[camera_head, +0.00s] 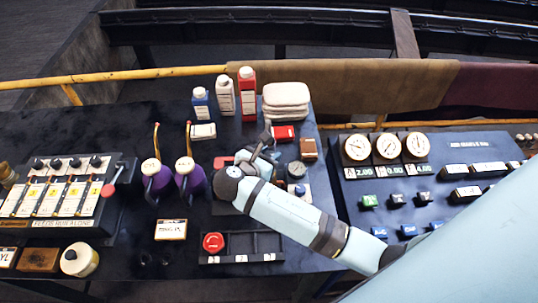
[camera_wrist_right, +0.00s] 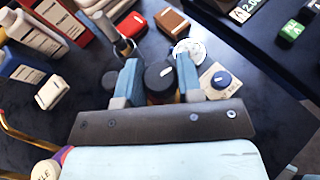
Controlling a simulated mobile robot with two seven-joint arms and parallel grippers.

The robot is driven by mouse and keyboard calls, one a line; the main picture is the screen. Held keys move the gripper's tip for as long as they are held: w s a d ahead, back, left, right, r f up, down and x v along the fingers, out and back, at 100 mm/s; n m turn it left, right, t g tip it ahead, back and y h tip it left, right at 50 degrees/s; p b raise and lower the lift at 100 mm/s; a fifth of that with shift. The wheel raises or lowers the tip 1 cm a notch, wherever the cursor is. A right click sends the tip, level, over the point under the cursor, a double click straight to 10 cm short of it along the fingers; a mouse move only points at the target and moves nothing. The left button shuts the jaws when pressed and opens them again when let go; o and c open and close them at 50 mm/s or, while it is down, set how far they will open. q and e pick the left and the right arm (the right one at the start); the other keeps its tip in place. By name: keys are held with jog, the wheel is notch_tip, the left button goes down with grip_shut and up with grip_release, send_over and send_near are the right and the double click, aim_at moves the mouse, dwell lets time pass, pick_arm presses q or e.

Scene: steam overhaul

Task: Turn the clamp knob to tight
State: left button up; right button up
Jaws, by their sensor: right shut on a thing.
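The clamp knob (camera_wrist_right: 160,82) is a round black knob with a white pointer mark, seen in the right wrist view between two blue fingers. My right gripper (camera_wrist_right: 159,70) is shut on it, one finger on each side. In the head view my right gripper (camera_head: 264,148) reaches down over the middle of the dark bench, and the knob is hidden behind the gripper and wrist. Whether the white mark points to tight cannot be read. My left gripper is not in view.
A round gauge (camera_head: 297,169) and a box with a blue knob (camera_wrist_right: 221,80) stand close to the right gripper. Bottles (camera_head: 225,96) and folded cloths (camera_head: 286,97) are behind.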

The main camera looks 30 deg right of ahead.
dwell(0.5)
jog(key=o, duration=0.9)
